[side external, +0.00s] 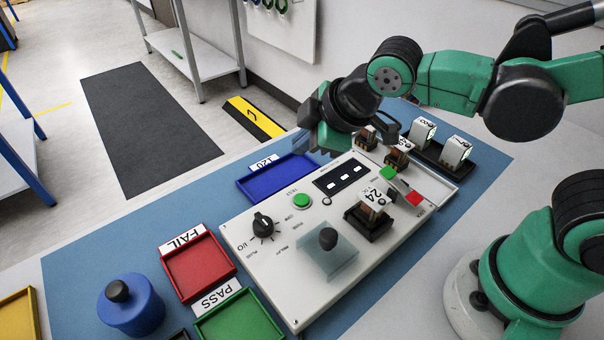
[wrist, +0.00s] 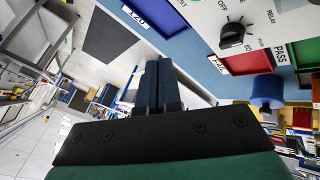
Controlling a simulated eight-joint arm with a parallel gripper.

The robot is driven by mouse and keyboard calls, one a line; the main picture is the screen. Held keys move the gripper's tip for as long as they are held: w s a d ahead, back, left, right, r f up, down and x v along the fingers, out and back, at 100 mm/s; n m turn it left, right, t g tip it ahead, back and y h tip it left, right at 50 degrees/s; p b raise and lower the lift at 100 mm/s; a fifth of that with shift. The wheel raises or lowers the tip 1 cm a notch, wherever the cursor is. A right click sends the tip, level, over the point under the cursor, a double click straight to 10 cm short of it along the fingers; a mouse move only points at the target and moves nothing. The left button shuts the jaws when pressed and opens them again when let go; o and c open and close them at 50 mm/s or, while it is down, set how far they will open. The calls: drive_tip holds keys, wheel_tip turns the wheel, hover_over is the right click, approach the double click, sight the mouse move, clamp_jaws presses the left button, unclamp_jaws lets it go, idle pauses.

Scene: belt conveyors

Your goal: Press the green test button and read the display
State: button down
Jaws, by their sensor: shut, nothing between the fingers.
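The white test panel (side external: 275,280) lies on the blue mat. Its round green test button (side external: 301,201) sits near the far left edge, uncovered. The black display (side external: 341,177) beside it shows a few short white marks, too small to read surely. My gripper (side external: 322,147) is above the far edge of the panel, apart from the button and display. In the wrist view its two fingers (wrist: 156,70) are together with nothing between them. A relay marked 24 (side external: 373,201) sits in the panel's black socket. The black knob (side external: 263,225) also shows in the wrist view (wrist: 232,36).
A blue tray (side external: 247,192), red FAIL tray (side external: 234,270) and green PASS tray (side external: 202,323) lie along the panel's left side. A blue cylinder (side external: 131,310) with a black knob stands at front left. Several relays, including one (side external: 457,150), stand behind the panel.

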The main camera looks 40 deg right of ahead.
sight(305, 199)
drive_tip(key=shift+f, duration=3.95)
drive_tip(key=shift+f, duration=0.4)
drive_tip(key=shift+r, duration=0.4)
drive_tip(key=shift+r, duration=2.55)
